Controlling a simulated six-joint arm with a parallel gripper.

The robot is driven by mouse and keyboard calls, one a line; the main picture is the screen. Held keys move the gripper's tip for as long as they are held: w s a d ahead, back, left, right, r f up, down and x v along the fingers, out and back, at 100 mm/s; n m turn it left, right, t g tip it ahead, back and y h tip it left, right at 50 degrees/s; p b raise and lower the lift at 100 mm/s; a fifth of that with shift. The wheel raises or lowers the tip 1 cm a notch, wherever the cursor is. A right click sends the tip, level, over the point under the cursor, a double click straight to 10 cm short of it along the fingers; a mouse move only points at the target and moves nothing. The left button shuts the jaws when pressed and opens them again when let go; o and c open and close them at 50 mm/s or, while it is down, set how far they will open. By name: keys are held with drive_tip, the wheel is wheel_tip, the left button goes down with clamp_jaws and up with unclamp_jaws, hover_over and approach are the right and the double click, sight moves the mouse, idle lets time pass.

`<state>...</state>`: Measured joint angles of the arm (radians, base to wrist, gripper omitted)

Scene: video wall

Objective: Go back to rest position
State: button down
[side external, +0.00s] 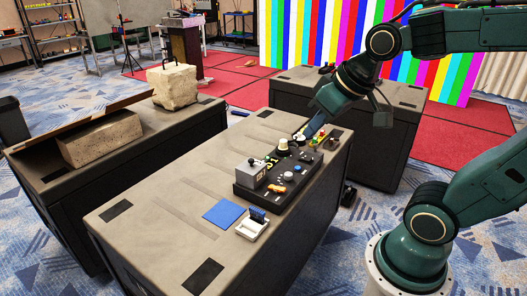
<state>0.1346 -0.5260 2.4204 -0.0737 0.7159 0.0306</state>
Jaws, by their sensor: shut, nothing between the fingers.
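My gripper (312,128) is at the end of the green arm, pointing down and left over the far right end of the middle dark case. It is small in the view, and its fingers are shut with nothing seen between them. Just below and left of it is a black control panel (262,196) with several knobs and buttons and a grey box (251,174) on its left end. I cannot tell whether the fingertips touch anything on the panel's far end.
The panel stands on a dark case (160,215). A blue square (224,213) and a white switch box (252,229) lie in front. Another case at left bears stone blocks (172,86). A third case (400,95) stands behind my gripper. A striped video wall (310,35) is at the back.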

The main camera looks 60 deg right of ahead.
drive_tip(key=s+a+n, duration=0.1)
drive_tip(key=s, duration=0.6)
drive_tip(key=shift+a+f+g, duration=0.15)
drive_tip(key=shift+a+g, duration=0.15)
drive_tip(key=shift+a, duration=0.1)
idle(0.5)
